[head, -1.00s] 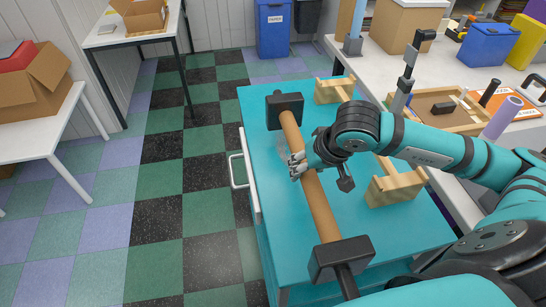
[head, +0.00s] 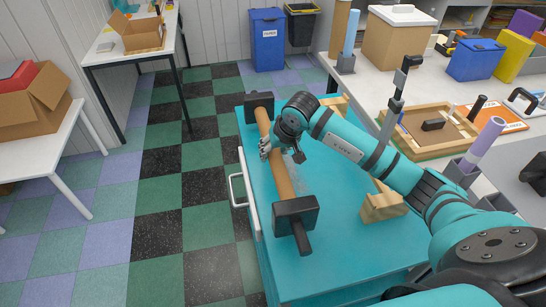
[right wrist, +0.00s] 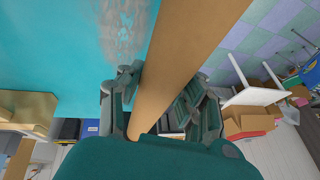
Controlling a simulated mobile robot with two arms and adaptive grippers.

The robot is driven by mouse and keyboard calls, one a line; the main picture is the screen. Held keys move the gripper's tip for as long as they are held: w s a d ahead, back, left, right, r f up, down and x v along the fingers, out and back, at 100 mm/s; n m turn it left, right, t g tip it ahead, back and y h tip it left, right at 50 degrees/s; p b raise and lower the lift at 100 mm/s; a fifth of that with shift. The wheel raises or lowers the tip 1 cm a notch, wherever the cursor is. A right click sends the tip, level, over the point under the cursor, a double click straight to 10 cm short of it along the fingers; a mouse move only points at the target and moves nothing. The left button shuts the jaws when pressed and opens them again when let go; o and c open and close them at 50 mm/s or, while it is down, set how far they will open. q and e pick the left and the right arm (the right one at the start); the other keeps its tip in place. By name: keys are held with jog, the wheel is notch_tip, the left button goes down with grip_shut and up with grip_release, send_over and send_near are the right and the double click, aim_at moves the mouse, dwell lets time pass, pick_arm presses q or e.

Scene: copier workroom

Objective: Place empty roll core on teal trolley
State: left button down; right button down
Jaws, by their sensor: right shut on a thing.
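The empty roll core (head: 281,180) is a brown tube with a black block at each end, lying lengthwise over the left side of the teal trolley (head: 335,240). My right gripper (head: 268,148) is shut around the tube at mid-length. In the right wrist view the tube (right wrist: 188,60) runs between the fingers (right wrist: 160,110), with teal trolley top on one side and floor on the other. The tube seems to be above the top, but the height of the gap is unclear. My left gripper is not in view.
Two wooden cradles, one far (head: 337,103) and one near (head: 382,206), stand on the trolley's right side. A white handle (head: 238,190) sticks out on its left. A crowded white counter (head: 400,60) borders it on the right. The checkered floor to the left is clear.

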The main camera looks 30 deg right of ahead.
notch_tip(320, 180, down, 2)
jog(key=shift+a+f+p, duration=0.1)
jog(key=shift+f+p, duration=0.15)
jog(key=shift+p, duration=0.3)
jog(key=shift+f, duration=0.45)
jog(key=shift+f, duration=0.1)
jog(key=c, duration=0.9)
grip_release()
